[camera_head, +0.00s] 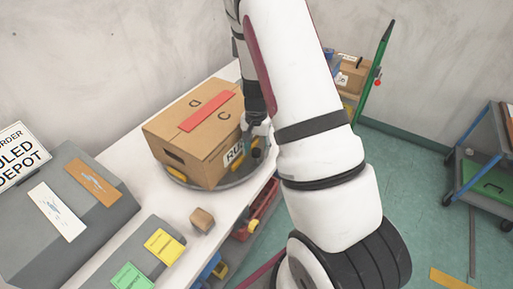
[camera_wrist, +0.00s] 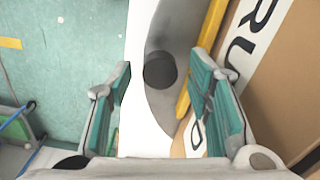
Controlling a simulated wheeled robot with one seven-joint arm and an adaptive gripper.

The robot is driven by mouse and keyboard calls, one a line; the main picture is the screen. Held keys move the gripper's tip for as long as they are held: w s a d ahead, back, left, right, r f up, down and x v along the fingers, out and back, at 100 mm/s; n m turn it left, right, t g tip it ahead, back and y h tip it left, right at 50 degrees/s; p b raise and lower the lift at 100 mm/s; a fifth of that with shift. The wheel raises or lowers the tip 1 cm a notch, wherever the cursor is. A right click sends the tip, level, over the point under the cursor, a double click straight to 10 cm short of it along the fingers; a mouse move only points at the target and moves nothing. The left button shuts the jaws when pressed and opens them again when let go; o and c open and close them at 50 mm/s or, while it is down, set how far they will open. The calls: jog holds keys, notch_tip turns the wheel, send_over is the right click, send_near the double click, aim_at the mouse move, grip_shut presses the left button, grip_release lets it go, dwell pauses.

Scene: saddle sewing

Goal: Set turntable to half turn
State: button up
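The grey round turntable (camera_head: 238,182) lies on the white bench under a large cardboard box. In the wrist view, part of its grey disc (camera_wrist: 185,25) shows with a dark round knob (camera_wrist: 160,70) near its edge. My gripper (camera_head: 258,142) is at the box's right side, over the turntable's edge, partly hidden by my arm. In the wrist view my gripper (camera_wrist: 161,72) is open, with the knob appearing between its teal-padded fingers. I cannot tell whether a finger touches the knob. The cardboard box (camera_head: 200,135) carries a red strip on top and a printed label.
A yellow strip (camera_wrist: 206,40) lies between knob and box, close to the right finger. A small wooden block (camera_head: 202,220) sits on the bench (camera_head: 130,150). A grey sloped panel (camera_head: 60,220) stands left. Red bins are below the bench; a blue cart (camera_head: 480,170) stands right.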

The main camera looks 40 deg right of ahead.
grip_shut()
jog(key=shift+d, duration=0.15)
